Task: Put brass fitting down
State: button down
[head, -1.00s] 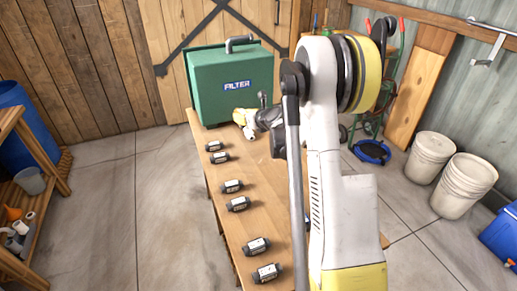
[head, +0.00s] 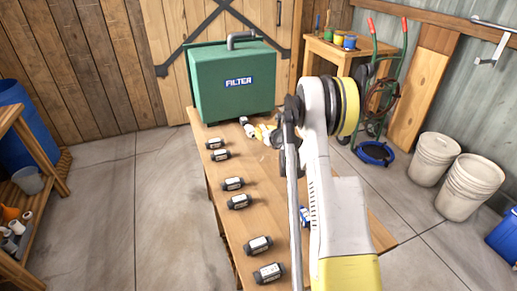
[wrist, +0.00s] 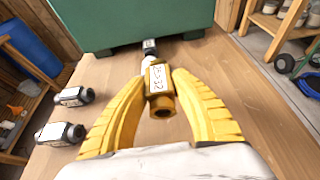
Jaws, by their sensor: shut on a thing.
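The brass fitting (wrist: 161,88), with a white label reading 25>32, sits between the two yellow fingers of my gripper (wrist: 160,92) in the wrist view. My gripper is shut on it, with a finger on each side. In the head view my gripper (head: 263,133) is over the wooden table (head: 228,215), in front of the green filter box (head: 232,88). The brass fitting is hard to make out there. Whether it touches the table top cannot be told.
A black-and-white fitting (wrist: 149,52) stands just beyond the brass one, by the filter box. Several black labelled fittings (head: 232,184) line the table's left side. A blue-and-white item (head: 305,216) shows beside my arm. Bare wood lies right of my gripper (wrist: 235,90).

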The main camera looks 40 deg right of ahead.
aim_at(259, 147)
jog(key=shift+a+f+b, duration=0.2)
jog(key=shift+a+f, duration=0.25)
jog(key=shift+a, duration=0.2)
jog(key=shift+a+f+b, duration=0.15)
jog(key=shift+a+f, duration=0.25)
jog(key=shift+a, duration=0.2)
jog(key=shift+f+b, duration=1)
jog(key=shift+f, duration=0.8)
jog(key=shift+f, duration=0.1)
jog(key=shift+f, duration=0.1)
jog(key=c, duration=1.2)
grip_release()
